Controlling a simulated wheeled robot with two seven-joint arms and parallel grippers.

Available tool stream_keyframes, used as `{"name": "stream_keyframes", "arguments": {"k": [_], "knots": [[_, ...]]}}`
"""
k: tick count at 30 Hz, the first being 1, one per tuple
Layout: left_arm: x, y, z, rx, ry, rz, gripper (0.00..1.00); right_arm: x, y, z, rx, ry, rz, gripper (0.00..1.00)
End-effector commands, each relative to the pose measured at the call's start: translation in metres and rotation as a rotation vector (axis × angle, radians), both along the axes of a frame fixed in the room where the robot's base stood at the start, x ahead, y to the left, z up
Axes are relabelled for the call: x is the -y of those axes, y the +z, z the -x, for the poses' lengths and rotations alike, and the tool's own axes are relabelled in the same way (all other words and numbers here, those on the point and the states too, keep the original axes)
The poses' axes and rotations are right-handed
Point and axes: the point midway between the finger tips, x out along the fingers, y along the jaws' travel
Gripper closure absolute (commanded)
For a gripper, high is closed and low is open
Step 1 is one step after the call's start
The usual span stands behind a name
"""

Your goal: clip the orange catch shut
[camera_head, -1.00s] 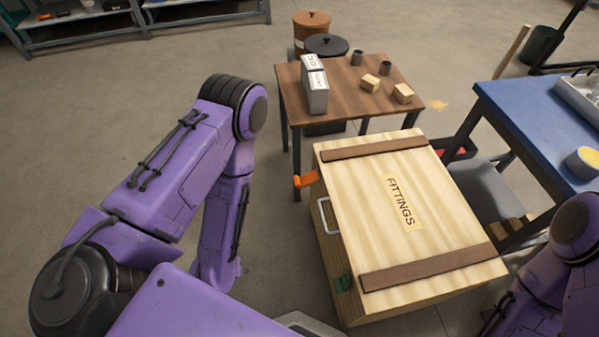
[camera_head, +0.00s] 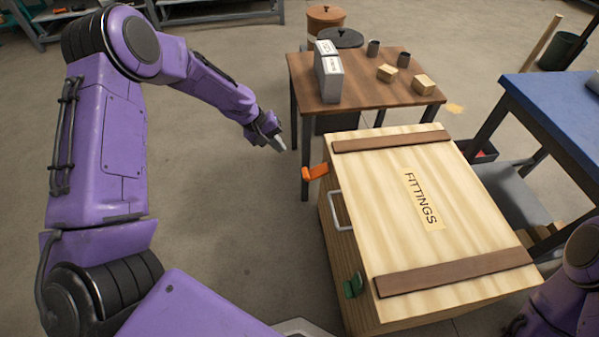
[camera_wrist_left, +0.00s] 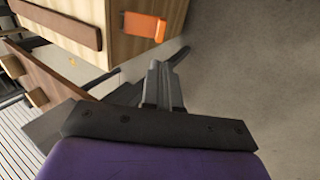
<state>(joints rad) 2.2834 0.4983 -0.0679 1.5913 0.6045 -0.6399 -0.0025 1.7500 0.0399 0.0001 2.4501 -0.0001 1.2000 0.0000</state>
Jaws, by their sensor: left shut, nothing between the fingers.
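The wooden crate (camera_head: 400,240) has its lid lying closed, with a FITTINGS label. The orange catch (camera_head: 315,172) is on the crate's left side near the far corner and sticks outward from it. It also shows in the left wrist view (camera_wrist_left: 145,26). A green catch (camera_head: 353,285) is on the same side near the front corner. My left gripper (camera_head: 280,144) is shut and empty, a short way left of and beyond the orange catch, not touching it. In the left wrist view its fingers (camera_wrist_left: 163,75) are together. My right gripper is out of view.
A silver handle (camera_head: 340,211) sits between the two catches. A brown table (camera_head: 360,95) with white boxes, cups and wooden blocks stands behind the crate. A blue bench (camera_head: 560,115) is at the right. The floor left of the crate is clear.

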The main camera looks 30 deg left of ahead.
Motion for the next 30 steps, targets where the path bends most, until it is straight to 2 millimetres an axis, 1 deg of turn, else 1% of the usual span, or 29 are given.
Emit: {"name": "stream_keyframes", "arguments": {"k": [8,11,13,17,24,27,30], "knots": [[-0.001,0.002,0.000,0.000,-0.004,0.004,1.00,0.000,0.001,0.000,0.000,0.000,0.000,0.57],[0.000,-0.002,-0.001,-0.001,-0.004,0.003,1.00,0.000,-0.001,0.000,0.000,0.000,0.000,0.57],[0.003,-0.009,-0.003,-0.001,-0.004,0.002,1.00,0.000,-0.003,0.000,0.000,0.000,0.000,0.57],[0.012,-0.032,-0.009,-0.003,-0.005,0.003,1.00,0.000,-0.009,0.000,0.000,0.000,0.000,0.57],[0.033,-0.080,-0.024,-0.003,-0.005,0.001,1.00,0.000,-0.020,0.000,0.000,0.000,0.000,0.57],[0.041,-0.097,-0.030,-0.003,-0.004,0.001,1.00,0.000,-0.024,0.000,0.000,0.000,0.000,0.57],[0.048,-0.110,-0.035,-0.002,-0.005,0.002,1.00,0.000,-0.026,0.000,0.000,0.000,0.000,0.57]]}}
